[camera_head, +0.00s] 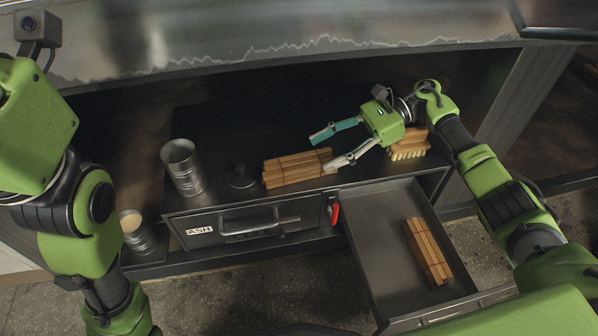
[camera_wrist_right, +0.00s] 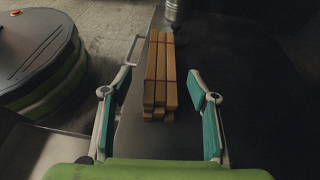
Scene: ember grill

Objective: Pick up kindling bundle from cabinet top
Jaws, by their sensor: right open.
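A kindling bundle (camera_head: 297,168) of brown sticks lies on the dark cabinet top (camera_head: 225,130). My right gripper (camera_head: 325,151) is open at its right end, with one finger on the far side and one on the near side. In the right wrist view the bundle (camera_wrist_right: 160,75) lies ahead, lengthwise between the lines of the open fingers (camera_wrist_right: 158,100), and the jaws are not closed on it. A second kindling bundle (camera_head: 428,252) lies in the open drawer (camera_head: 375,215). My left arm is at the left edge of the head view; its gripper is out of sight.
A metal can (camera_head: 183,167) and a small dark lid (camera_head: 241,177) stand left of the bundle. A wooden brush (camera_head: 409,144) lies beside my right wrist. A shut drawer marked ASH (camera_head: 200,231) has a bar handle. A cup (camera_head: 136,231) stands lower left.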

